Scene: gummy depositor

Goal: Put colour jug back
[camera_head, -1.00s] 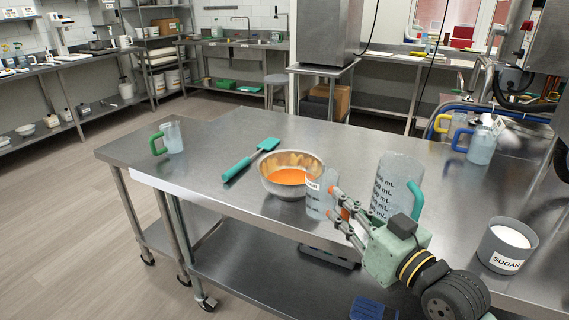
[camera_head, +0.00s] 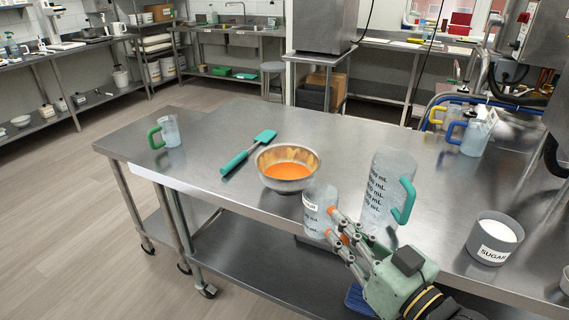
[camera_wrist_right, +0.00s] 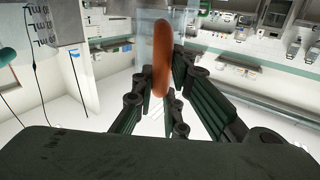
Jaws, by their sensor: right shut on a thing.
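The colour jug (camera_head: 315,207) is a small clear jug with a partly readable label and an orange handle. It is near upright in front of the steel bowl (camera_head: 270,178), by the table's front edge. I cannot tell whether its base touches the table. My right gripper (camera_head: 340,228) is shut on its handle, from the right and front. In the right wrist view the orange handle (camera_wrist_right: 162,58) stands between the fingers, with the clear jug wall behind it. The fingers hide part of the handle in the head view. My left gripper is not in view.
A large measuring jug (camera_head: 378,190) with a teal handle stands just right of the held jug. The bowl holds orange liquid. A teal spatula (camera_head: 250,150), a green-handled jug (camera_head: 171,131), blue-handled jug (camera_head: 472,140) and sugar tub (camera_head: 494,240) stand around. The table's left part (camera_head: 210,160) is mostly clear.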

